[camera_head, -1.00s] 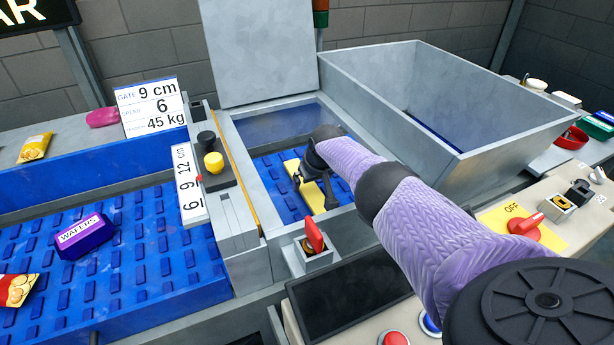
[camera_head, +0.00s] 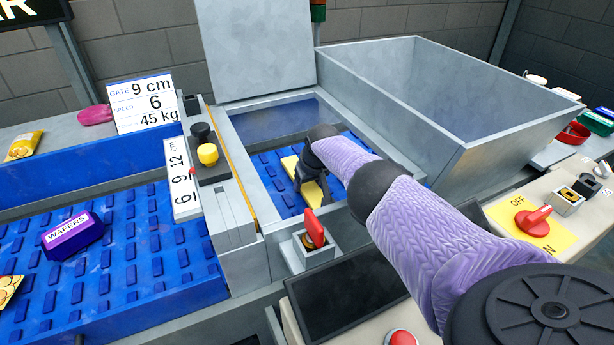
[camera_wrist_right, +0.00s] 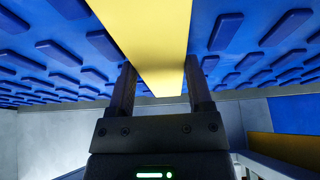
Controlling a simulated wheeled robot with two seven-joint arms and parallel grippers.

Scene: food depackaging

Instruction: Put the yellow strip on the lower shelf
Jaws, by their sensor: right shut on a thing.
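The yellow strip (camera_head: 313,195) is a flat, narrow bar above or on the blue studded bed inside the grey metal bay. My right gripper (camera_head: 311,177) is shut on it, with its dark fingers hiding the middle. In the right wrist view the strip (camera_wrist_right: 152,45) runs between the two fingers of the right gripper (camera_wrist_right: 158,78), with the blue studs behind it. I cannot tell whether the strip touches the bed. I cannot make out a lower shelf in these views. My left gripper is not in view.
A grey bin (camera_head: 465,140) stands right of the bay, and an upright metal lid (camera_head: 255,50) behind it. A red lever (camera_head: 314,228) is close in front. A blue belt (camera_head: 130,260) with a purple wafers pack (camera_head: 72,238) lies left.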

